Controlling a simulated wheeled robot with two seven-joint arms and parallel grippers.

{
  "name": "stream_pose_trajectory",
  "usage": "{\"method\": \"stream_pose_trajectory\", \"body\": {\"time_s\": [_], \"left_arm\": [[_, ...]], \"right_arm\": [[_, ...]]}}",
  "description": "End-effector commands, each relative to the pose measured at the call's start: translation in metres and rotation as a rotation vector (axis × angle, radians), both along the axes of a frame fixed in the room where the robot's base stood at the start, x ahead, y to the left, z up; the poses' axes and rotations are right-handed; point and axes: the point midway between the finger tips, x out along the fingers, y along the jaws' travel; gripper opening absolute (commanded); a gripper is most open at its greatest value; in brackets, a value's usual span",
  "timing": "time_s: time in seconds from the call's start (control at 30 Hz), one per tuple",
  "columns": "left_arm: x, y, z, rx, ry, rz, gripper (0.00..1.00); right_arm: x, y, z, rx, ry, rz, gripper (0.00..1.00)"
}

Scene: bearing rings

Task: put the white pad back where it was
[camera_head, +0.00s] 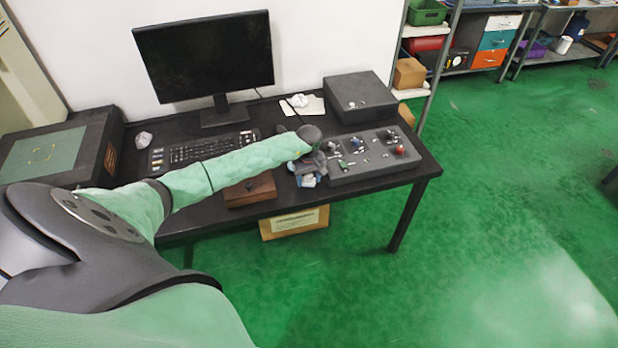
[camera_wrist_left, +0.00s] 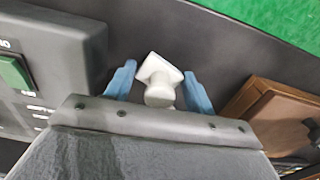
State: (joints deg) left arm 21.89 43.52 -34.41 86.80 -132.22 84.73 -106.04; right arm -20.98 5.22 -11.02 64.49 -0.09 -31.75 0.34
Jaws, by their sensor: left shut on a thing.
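The white pad (camera_wrist_left: 158,72) shows in the left wrist view as a pale block with a rounded, narrower part nearer the camera. It sits between the two blue fingers of my left gripper (camera_wrist_left: 160,88), which is shut on it. In the head view my left gripper (camera_head: 309,176) is over the front of the black desk, between the brown wooden box and the grey control panel. The pad is too small and covered to make out clearly there. My right gripper is not in view.
The grey control panel (camera_head: 372,156) with knobs and buttons stands right of my gripper. A brown wooden box (camera_head: 250,190) lies to its left. A keyboard (camera_head: 204,149), monitor (camera_head: 205,58) and dark grey box (camera_head: 359,97) stand behind. Dark desk surface shows between panel and wooden box.

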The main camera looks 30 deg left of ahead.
Motion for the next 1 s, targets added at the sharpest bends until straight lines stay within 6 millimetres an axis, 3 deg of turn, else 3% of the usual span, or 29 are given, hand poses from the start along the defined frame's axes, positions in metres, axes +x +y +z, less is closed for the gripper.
{"method": "stream_pose_trajectory", "body": {"time_s": [0.4,0.43,0.5,0.53,1.0], "left_arm": [[0.0000,-0.0004,-0.0030,0.000,0.000,0.000,0.29],[-0.0001,-0.0004,-0.0024,0.000,0.000,0.000,0.60],[-0.0001,-0.0004,-0.0023,0.000,0.000,0.000,0.73],[-0.0001,-0.0004,-0.0023,0.000,0.000,0.000,0.76],[-0.0002,-0.0004,0.0005,0.000,0.000,0.000,0.76]], "right_arm": [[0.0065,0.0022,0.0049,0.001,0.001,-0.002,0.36],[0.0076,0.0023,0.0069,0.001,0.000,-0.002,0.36],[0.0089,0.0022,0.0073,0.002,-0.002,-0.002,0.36],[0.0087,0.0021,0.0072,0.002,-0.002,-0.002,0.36],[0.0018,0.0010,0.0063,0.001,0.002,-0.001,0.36]]}}
